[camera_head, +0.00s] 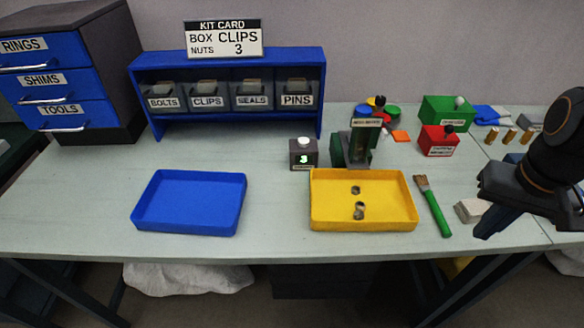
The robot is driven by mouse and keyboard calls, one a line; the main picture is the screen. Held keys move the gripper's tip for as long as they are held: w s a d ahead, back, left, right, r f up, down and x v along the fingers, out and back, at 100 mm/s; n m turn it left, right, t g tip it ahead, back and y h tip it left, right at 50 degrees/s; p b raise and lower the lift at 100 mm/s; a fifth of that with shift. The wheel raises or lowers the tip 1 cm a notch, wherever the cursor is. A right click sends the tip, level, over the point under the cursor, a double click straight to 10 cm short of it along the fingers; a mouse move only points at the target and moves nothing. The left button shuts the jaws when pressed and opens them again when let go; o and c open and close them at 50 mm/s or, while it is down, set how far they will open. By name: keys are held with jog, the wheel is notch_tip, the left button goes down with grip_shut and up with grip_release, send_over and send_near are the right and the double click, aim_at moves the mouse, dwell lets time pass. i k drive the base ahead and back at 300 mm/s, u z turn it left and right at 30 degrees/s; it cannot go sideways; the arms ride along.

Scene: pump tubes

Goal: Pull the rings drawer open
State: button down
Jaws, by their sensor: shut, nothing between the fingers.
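The rings drawer (38,51) is the top blue drawer of a dark cabinet (108,42) at the far left of the table. Its label reads RINGS, and a pale bar handle (30,67) runs along its lower front. It looks closed, with its front in line with the shims drawer (45,86) and the tools drawer (62,116) below. My gripper (482,236) is at the far right, above the table, shut and empty. It is far from the cabinet.
A blue rack (226,60) with several labelled bins stands right of the cabinet, a kit card (223,38) on top. A blue tray (190,203) and a yellow tray (335,222) lie in front. A green-handled brush (436,208) lies near my gripper. The table's left front is clear.

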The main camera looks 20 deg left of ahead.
aim_at(60, 49)
jog(key=u, duration=1.3)
jog(key=i, duration=0.5)
jog(key=k, duration=0.9)
jog(key=z, duration=0.95)
jog(key=i, duration=0.6)
jog(key=u, duration=2.15)
jog(key=i, duration=0.15)
jog(key=z, duration=0.05)
